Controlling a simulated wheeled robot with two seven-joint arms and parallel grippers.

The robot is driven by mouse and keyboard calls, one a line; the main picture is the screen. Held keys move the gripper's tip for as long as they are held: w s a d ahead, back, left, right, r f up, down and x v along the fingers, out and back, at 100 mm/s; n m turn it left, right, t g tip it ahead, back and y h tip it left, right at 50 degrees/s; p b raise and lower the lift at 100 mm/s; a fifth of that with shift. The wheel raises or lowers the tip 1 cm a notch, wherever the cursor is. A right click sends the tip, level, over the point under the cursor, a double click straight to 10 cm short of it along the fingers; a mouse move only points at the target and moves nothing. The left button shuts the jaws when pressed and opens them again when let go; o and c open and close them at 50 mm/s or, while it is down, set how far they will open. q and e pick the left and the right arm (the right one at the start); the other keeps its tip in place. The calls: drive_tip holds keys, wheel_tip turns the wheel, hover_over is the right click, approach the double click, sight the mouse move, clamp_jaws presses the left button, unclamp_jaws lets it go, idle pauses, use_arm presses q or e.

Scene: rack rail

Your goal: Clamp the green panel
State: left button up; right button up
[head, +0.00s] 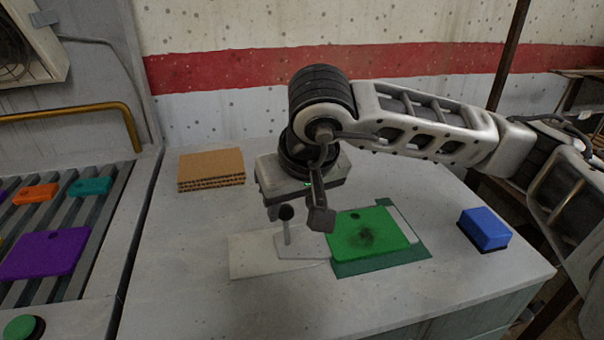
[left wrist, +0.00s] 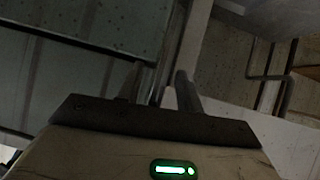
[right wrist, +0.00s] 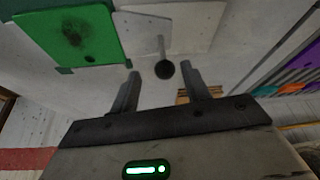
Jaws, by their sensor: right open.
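The green panel (head: 365,245), with a dark smudge and small hole, lies on a darker green base (head: 390,264). It also shows in the right wrist view (right wrist: 90,22). Left of it is the clamp, whose lever stands upright with a dark round knob (head: 286,213) beside a pale plate (head: 252,263). My right gripper (head: 296,214) is open and empty, pointing down above the clamp. In the right wrist view the knob (right wrist: 165,69) appears between the fingertips (right wrist: 163,75), not gripped. My left gripper (left wrist: 164,70) shows only in its wrist view, open and empty.
A cardboard piece (head: 210,170) lies at the back left and a blue block (head: 484,229) at the right edge. A slatted rack (head: 75,295) at left holds purple, orange and teal pieces. The table's front left is clear.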

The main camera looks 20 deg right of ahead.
drive_tip(key=v, duration=0.8)
drive_tip(key=shift+r, duration=0.1)
